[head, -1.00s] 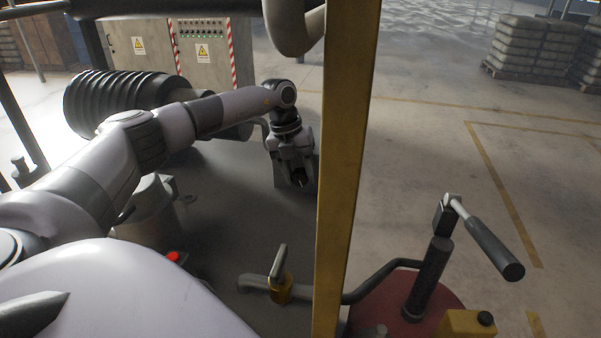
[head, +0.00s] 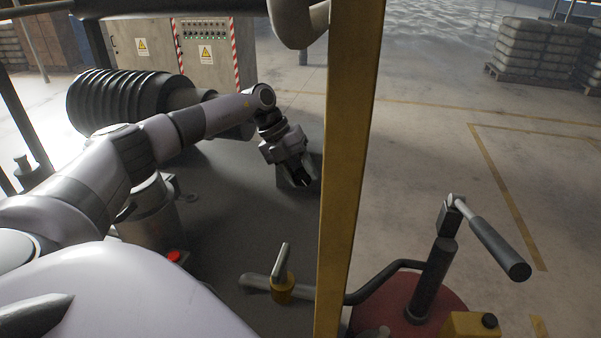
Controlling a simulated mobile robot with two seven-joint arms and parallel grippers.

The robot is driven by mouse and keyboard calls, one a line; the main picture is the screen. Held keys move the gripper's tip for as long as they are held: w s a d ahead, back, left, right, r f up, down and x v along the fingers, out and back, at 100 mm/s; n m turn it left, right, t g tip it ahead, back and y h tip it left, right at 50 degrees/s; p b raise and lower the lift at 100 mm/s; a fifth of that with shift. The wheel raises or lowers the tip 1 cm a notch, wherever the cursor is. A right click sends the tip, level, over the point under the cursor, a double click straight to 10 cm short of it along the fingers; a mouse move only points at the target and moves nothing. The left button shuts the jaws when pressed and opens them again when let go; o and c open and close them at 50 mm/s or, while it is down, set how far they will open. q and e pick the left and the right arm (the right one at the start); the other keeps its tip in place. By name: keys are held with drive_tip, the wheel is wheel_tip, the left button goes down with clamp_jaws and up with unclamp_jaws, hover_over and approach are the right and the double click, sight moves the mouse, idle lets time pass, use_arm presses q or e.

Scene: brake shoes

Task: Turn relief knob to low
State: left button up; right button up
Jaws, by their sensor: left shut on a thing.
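My left arm reaches in from the left. Its gripper (head: 302,181) points down and right, close to the left side of the yellow post, low over the dark deck. Its jaws are shut on a small dark thing, which I take to be the relief knob. The jaws hide most of the knob, and I cannot read its setting or any mark around it. My right gripper is out of view.
The yellow post (head: 349,150) stands just right of the gripper. A brass valve with a lever (head: 282,282) is below it. A dark crank handle (head: 495,245) rises over a red base (head: 385,318). A ribbed black cylinder (head: 115,100) and grey cabinets (head: 210,60) stand behind the arm.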

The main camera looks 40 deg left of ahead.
use_arm(q)
drive_tip(key=o, duration=1)
drive_tip(key=shift+a, duration=0.1)
drive_tip(key=shift+v, duration=3.6)
